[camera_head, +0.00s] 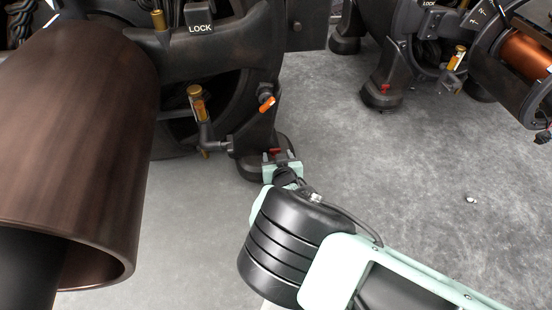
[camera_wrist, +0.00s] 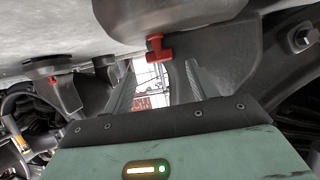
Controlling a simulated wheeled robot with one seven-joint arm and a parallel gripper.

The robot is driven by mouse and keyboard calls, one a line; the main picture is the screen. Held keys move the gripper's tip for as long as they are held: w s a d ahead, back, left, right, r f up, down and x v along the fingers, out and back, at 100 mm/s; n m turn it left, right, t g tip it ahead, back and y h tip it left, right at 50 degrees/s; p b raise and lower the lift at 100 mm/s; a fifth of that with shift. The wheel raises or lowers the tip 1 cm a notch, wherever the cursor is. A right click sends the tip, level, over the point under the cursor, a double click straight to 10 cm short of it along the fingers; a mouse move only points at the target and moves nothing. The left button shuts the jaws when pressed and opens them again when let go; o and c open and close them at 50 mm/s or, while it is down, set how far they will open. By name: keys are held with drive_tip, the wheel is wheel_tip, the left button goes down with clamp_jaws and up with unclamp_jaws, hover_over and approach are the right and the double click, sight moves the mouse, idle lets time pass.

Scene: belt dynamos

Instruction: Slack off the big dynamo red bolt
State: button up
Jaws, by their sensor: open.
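The near dynamo (camera_head: 215,45), with a large brown cylinder on its left, fills the upper left of the head view. A red bolt (camera_head: 275,151) shows at its dark foot, just past my gripper (camera_head: 282,164). In the wrist view the red bolt (camera_wrist: 157,48) has a T-shaped head and sits against the dark foot. My gripper (camera_wrist: 160,67) is open there, its two fingers apart and empty. The bolt appears beyond the fingertips, between their lines; the exact gap cannot be told.
An orange-handled valve (camera_head: 267,103) and a brass-topped oiler (camera_head: 197,100) stick out above the foot. A second dynamo (camera_head: 402,45) with its own red bolt (camera_head: 384,88) stands at the upper right. The grey floor (camera_head: 440,180) on the right is mostly clear.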

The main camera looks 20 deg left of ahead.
sight(275, 149)
drive_tip(key=shift+b+x, duration=0.75)
drive_tip(key=shift+x, duration=0.95)
drive_tip(key=c, duration=1)
